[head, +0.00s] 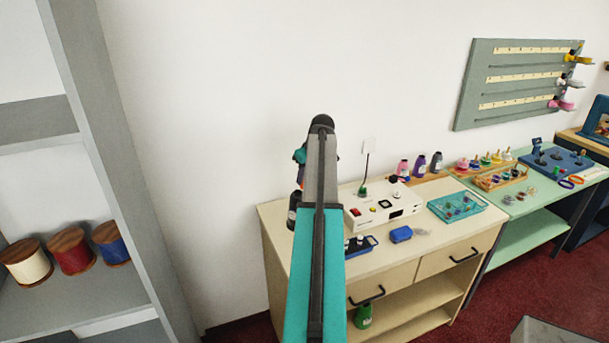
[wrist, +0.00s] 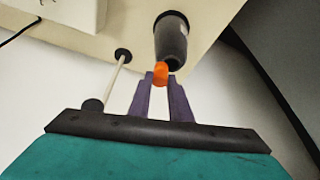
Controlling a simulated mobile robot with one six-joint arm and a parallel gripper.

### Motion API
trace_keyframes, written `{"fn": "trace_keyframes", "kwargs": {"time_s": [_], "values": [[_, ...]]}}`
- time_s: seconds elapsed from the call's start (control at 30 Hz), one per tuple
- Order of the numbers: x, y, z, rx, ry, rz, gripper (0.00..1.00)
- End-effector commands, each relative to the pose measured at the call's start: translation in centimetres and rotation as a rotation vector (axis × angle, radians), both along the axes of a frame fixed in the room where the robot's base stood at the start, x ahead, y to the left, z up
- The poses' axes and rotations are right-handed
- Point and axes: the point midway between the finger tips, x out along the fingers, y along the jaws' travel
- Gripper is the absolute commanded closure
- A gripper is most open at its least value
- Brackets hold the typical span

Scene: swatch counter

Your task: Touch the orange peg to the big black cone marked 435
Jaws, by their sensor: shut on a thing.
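My gripper (wrist: 161,90) shows in the wrist view with its two purple fingers shut on the orange peg (wrist: 161,73). The peg's orange end sticks out past the fingertips. A big black cone (wrist: 173,40) lies just beyond it, and the peg overlaps the cone's near end in the picture. I cannot tell for sure whether they touch. No number is readable on the cone. In the head view a dark cone (head: 294,207) stands at the cream counter's left end, partly hidden by my arm.
The cream counter (head: 470,239) holds a white device (head: 400,208), a teal tray (head: 440,204) and a blue box (head: 401,234). Several bottles stand at the back. A pale rod (wrist: 113,80) with dark ends shows beside my gripper. A shelf with spools (head: 70,252) is at left.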

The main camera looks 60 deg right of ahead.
Motion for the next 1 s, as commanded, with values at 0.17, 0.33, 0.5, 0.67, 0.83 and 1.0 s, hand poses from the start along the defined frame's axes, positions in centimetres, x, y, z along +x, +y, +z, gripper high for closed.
{"fn": "trace_keyframes", "kwargs": {"time_s": [0.17,0.33,0.5,0.67,0.83,1.0], "values": [[0.04,0.03,-0.53,0.0,0.0,0.001,1.0],[0.06,0.04,-0.63,0.0,0.0,0.001,1.0],[0.08,0.06,-0.62,0.0,0.0,0.001,1.0],[0.1,0.08,-0.63,-0.001,0.0,0.002,1.0],[0.12,0.09,-0.74,0.0,0.0,0.002,1.0],[0.15,0.1,-0.87,0.0,0.0,0.002,1.0]]}}
